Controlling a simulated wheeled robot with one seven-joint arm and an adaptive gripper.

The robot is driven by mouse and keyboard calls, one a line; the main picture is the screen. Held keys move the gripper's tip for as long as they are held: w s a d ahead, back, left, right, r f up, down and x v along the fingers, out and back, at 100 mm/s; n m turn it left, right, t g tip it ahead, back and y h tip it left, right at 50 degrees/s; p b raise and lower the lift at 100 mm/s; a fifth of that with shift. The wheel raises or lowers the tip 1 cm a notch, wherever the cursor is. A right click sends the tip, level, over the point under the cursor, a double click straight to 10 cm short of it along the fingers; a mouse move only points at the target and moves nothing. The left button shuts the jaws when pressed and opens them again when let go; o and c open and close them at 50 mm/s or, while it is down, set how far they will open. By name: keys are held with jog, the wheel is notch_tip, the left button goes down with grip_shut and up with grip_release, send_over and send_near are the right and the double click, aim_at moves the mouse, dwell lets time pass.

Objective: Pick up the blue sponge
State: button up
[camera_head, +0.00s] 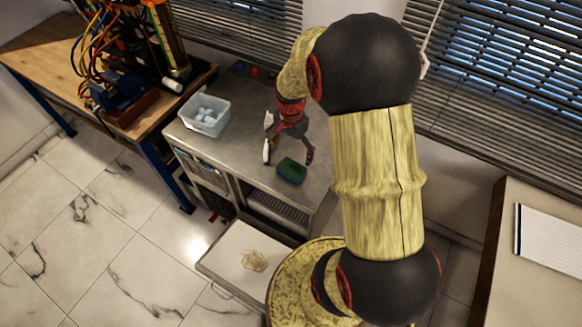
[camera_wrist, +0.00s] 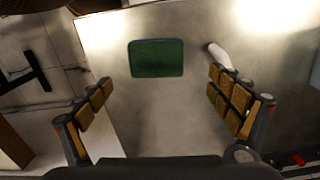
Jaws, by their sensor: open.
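The sponge (camera_head: 291,170) lies flat near the front edge of the grey metal bench top (camera_head: 225,150). Its upper face looks dark green rather than blue, with a darker lower layer. In the wrist view the sponge (camera_wrist: 157,58) is a green rectangle beyond the fingertips, roughly centred between the fingers. My gripper (camera_head: 289,152) is above the bench, just behind the sponge in the head view. It also shows in the wrist view (camera_wrist: 160,80), fingers wide apart with nothing between them. I cannot tell its exact height.
A small white object (camera_wrist: 220,55) lies near the right finger in the wrist view. A clear bin (camera_head: 204,116) with pale items stands at the bench's left. An open drawer (camera_head: 232,250) juts out in front, and a wooden table (camera_head: 40,60) with wiring stands left.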

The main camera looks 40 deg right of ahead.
aim_at(291, 169)
jog(key=f, duration=0.2)
jog(key=f+b, duration=0.1)
jog(key=f, duration=0.2)
jog(key=f+b, duration=0.1)
jog(key=f, duration=0.1)
jog(key=shift+s+a+f, duration=0.15)
jog(key=shift+s+f, duration=0.1)
jog(key=shift+s, duration=0.1)
jog(key=shift+r, duration=0.1)
jog(key=shift+c, duration=0.3)
jog(key=c, duration=0.7)
jog(key=shift+c, duration=0.2)
